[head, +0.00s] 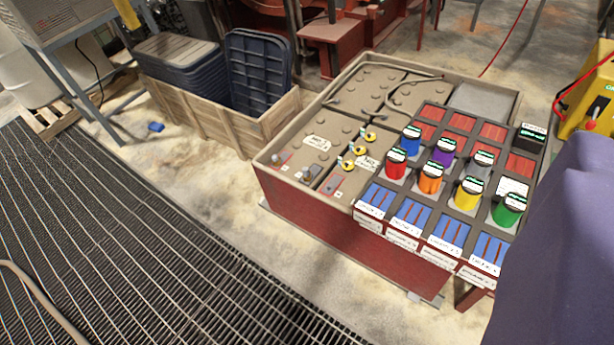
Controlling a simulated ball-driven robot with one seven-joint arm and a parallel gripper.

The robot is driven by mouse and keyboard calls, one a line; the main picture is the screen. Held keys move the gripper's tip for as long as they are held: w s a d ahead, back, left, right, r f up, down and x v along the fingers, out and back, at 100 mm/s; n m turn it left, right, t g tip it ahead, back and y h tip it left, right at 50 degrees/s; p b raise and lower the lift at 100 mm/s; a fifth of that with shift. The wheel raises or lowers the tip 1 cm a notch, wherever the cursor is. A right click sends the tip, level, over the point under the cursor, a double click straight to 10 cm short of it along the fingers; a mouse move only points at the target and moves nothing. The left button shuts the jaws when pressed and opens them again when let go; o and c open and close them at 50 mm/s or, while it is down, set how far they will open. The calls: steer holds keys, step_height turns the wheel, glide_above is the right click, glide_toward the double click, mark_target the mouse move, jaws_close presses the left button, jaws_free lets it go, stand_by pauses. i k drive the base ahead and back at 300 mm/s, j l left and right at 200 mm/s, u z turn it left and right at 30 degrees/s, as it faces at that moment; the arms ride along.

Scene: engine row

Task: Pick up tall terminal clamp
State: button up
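Three small yellow-and-black pieces with white labels stand in a short slanting row on top of a large battery (300,214): a back one (370,137), a middle one (360,151) and a front one (348,164). They are too small to tell which is the tall terminal clamp. Small terminal posts (306,175) stand to their left on the battery top. No gripper fingers show. A large smooth purple shape (565,250) fills the lower right and hides what is behind it; I cannot tell whether it is mine.
A rack (420,222) of coloured cylinders in red, blue, orange, purple, yellow and green adjoins the pieces on the right. A wooden crate (200,125) with dark bins stands left. A yellow box (590,105) with a red cable is far right.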

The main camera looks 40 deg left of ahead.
mark_target(306, 175)
steer(key=i+j, duration=0.25)
steer(key=j, duration=0.25)
steer(key=i+j, duration=0.25)
steer(key=j, duration=0.25)
steer(key=i+j, duration=0.25)
steer(key=j, duration=0.25)
steer(key=i+j, duration=0.3)
steer(key=j, duration=0.2)
steer(key=i+j, duration=0.25)
steer(key=j, duration=0.25)
steer(key=i+j, duration=0.25)
steer(key=j, duration=0.25)
steer(key=i+j, duration=0.25)
steer(key=j, duration=0.25)
steer(key=i+j, duration=0.25)
steer(key=j, duration=0.25)
steer(key=l+z, duration=0.05)
